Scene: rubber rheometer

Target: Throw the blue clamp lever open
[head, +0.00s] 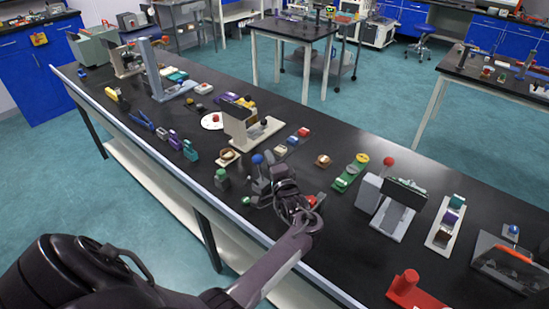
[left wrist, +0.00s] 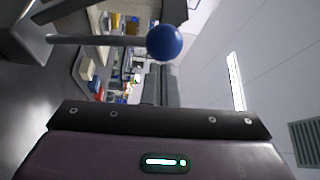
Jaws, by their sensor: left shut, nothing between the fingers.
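The blue ball knob (head: 257,159) of the clamp lever stands up over the black bench in the head view, just left of my left gripper's fingers. In the left wrist view the blue knob (left wrist: 165,42) sits at the end of a grey metal rod (left wrist: 95,40) that comes in from the left. My left gripper (head: 269,160) is shut and empty, close beside the knob. Its grey fingers (left wrist: 160,80) point towards the knob in the left wrist view; I cannot tell whether they touch it. My gripper and wrist hide much of the lever's base. My right gripper is not in view.
A green-capped item (head: 221,179) and a red item (head: 312,200) lie close to my left gripper. A beige press-like device (head: 240,125) stands behind it. A grey device with a red ball knob (head: 389,161) stands to the right.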

